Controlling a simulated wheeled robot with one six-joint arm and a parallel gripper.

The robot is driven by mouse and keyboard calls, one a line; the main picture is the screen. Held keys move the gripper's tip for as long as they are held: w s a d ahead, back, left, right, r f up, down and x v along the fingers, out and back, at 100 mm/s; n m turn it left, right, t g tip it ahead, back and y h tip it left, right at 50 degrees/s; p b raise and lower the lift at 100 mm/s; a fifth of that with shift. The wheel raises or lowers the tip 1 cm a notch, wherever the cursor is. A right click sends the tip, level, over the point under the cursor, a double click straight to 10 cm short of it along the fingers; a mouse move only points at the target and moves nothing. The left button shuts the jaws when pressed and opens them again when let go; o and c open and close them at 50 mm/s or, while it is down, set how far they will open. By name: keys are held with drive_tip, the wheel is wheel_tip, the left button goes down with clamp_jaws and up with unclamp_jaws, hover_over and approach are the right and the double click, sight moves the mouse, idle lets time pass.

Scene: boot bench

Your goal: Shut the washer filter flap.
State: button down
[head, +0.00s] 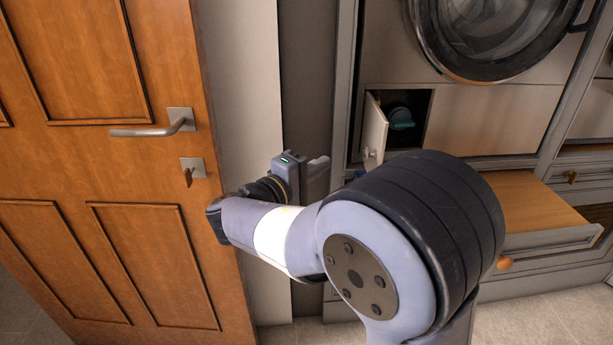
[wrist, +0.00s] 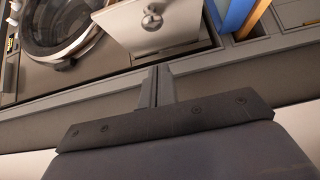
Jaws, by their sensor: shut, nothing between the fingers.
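The washer filter flap (head: 374,132) is a small pale panel with a knob, low on the washer front. It stands open, swung out from the left side of a dark recess (head: 416,101). A teal filter cap (head: 401,117) shows inside the recess. My gripper (head: 323,161) is shut and empty, to the left of the flap and apart from it in the head view. In the wrist view the closed fingers (wrist: 156,82) point toward the flap (wrist: 130,28), whose round knob (wrist: 152,19) faces them. A gap shows between fingertips and flap.
A wooden door (head: 110,200) with a metal handle stands at the left. The round washer door (head: 488,35) is above the recess. A drawer (head: 535,212) sticks out at the right. My arm hides part of the cabinet front. A blue item (wrist: 236,14) shows in the wrist view.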

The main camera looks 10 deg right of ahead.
drive_tip(key=w+d, duration=0.2)
drive_tip(key=d, duration=0.4)
drive_tip(key=shift+d+b, duration=0.35)
